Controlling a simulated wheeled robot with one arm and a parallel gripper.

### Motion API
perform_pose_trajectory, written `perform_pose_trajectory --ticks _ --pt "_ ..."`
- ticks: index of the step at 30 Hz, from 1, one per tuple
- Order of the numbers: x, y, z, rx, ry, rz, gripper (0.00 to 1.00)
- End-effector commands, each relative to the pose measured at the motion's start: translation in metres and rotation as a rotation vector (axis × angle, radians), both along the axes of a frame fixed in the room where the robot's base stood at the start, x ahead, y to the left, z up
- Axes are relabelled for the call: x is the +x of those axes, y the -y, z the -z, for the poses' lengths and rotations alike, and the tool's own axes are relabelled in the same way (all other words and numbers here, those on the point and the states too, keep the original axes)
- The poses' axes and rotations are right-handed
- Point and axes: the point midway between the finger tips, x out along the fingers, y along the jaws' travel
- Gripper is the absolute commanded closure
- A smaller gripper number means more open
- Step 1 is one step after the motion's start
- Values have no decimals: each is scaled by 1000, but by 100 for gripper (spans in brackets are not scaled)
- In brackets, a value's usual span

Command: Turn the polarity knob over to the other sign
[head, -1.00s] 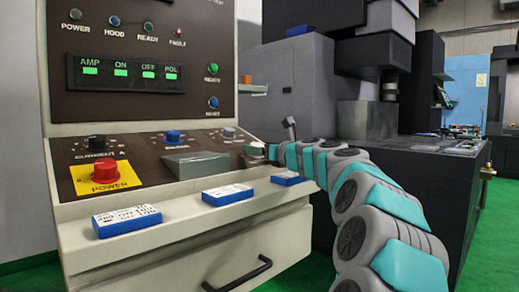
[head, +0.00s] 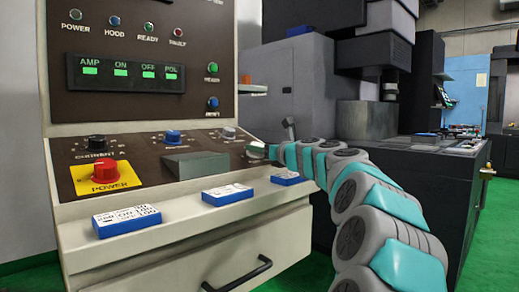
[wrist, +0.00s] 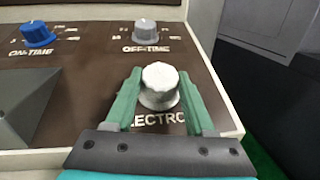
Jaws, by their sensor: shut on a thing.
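The polarity knob (wrist: 160,86) is a pale, whitish round knob low on the brown panel in the wrist view. Lettering reading "LECTRO" shows just below it, the rest covered by a finger. My gripper (wrist: 159,98) has its green fingers on the left and right sides of the knob, shut on it. The knob's pointer mark cannot be made out. In the head view my gripper (head: 256,151) reaches the right end of the sloped panel, and the knob is hidden there.
A blue ON-TIME knob (wrist: 38,35) and a grey OFF-TIME knob (wrist: 145,31) sit above. A grey wedge-shaped block (head: 196,165) stands left of the gripper. A red power button (head: 105,170) and several blue-edged cards (head: 127,220) are further left and in front.

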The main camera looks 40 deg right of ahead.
Motion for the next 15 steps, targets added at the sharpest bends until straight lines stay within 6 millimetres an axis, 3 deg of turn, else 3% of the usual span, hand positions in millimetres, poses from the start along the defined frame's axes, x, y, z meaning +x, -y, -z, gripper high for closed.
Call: perform_pose_trajectory --ticks 15 --pt "1 2 -1 -35 1 -106 100"
